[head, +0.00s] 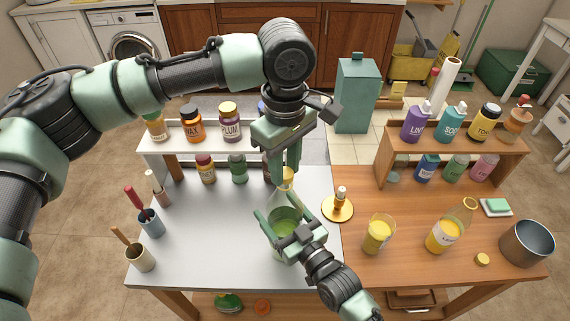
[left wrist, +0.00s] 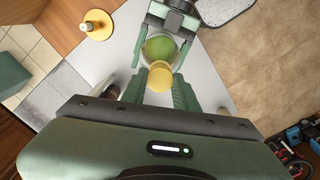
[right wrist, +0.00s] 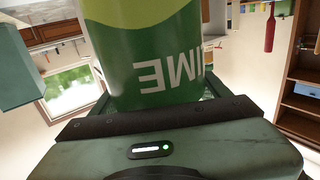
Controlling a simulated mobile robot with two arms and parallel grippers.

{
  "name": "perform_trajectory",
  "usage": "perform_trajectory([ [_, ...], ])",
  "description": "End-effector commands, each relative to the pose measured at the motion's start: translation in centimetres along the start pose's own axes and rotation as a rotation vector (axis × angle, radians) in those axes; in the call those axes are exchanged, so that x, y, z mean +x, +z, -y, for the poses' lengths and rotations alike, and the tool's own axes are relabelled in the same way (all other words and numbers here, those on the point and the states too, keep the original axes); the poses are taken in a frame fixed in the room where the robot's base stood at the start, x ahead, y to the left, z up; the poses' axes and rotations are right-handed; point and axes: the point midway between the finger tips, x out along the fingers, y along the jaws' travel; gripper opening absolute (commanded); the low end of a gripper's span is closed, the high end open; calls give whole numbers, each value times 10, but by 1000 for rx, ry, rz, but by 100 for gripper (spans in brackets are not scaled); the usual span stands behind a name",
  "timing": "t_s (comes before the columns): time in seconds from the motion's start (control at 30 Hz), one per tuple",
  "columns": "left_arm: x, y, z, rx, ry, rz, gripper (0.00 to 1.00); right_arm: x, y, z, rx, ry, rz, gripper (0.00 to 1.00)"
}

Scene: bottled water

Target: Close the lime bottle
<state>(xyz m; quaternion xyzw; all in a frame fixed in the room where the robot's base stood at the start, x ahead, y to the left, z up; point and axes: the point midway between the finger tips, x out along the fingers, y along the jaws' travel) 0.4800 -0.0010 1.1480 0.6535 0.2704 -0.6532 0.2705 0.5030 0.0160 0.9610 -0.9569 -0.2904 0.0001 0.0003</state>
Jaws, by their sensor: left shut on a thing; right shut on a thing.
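My left gripper (head: 287,172) points down from above and is shut on a gold cap (head: 287,178) at the bottle's neck. In the left wrist view the cap (left wrist: 161,76) lines up with the bottle (left wrist: 160,48). I cannot tell whether the cap touches the rim.
On the right wooden part are an open lemon bottle (head: 443,236), a loose gold cap (head: 482,258), a yellow-filled glass (head: 378,235) and a metal pot (head: 527,243). A small bottle on a gold dish (head: 338,209) stands just right of the lime bottle. Bottle racks line the back.

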Motion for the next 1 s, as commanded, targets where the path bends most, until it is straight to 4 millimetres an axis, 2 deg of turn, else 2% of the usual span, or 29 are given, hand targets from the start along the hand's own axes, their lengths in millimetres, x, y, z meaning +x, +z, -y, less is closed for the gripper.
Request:
perform_trajectory([
  [0.7, 12, 0, 0, 0, -1, 1, 0, 0, 0, 0, 0, 0, 0, 4],
  [0.77, 12, 0, 0, 3, 0, 0, 0, 0, 0, 0, 0, 0, 0, 0],
  [0.87, 12, 0, 0, 59, 0, 1, 0, 0, 0, 0, 0, 0, 0, 0],
  [1.0, 12, 1, 0, 311, 0, 3, 0, 0, 0, 0, 0, 0, 0, 0],
])
